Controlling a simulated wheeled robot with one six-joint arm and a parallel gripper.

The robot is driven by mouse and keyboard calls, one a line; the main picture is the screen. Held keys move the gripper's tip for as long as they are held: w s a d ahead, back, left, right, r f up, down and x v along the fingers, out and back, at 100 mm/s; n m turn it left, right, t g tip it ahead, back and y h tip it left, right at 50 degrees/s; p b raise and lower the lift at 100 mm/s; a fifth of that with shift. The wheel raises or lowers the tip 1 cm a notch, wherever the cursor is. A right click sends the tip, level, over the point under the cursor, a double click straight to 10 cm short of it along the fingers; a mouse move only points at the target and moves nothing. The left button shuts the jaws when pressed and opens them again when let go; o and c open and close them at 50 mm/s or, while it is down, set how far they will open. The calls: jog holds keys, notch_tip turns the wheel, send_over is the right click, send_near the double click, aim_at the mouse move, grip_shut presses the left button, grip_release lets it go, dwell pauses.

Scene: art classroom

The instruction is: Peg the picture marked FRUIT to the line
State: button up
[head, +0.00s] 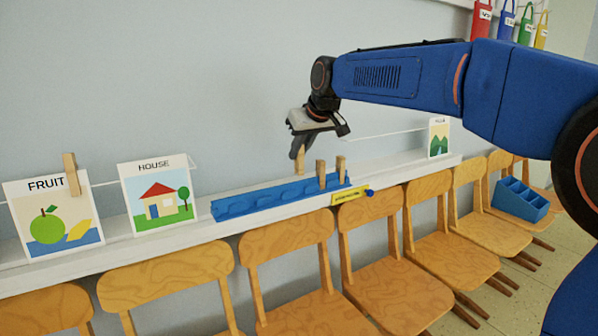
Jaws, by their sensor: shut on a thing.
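The FRUIT picture (50,214), a white card with a green apple and yellow fruit, stands upright at the far left against the wall. A wooden peg (70,174) sits at its top right corner. My gripper (298,146) is above the blue rack (262,201), well to the right of the FRUIT picture, and is shut on a wooden peg (300,160) pointing down. Two more pegs (320,175) (341,169) stand upright at the rack's right end. The thin white line (385,134) runs along the wall, partly hidden by the pictures and my gripper.
The HOUSE picture (158,196) stands between the FRUIT picture and the rack. A picture with green hills (439,138) is at the ledge's right end. A yellow label (347,198) is on the ledge (200,228). Wooden chairs (290,262) line its front. A blue caddy (521,199) is at the right.

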aim_at(302, 163)
dwell(0.4)
jog(key=shift+s+d+r, duration=0.3)
jog(key=shift+s+d, duration=0.4)
jog(key=shift+s, duration=0.3)
jog(key=shift+s+d+r, duration=0.25)
jog(key=shift+s+d, duration=0.4)
jog(key=shift+s, duration=0.35)
jog(key=shift+s+d, duration=0.1)
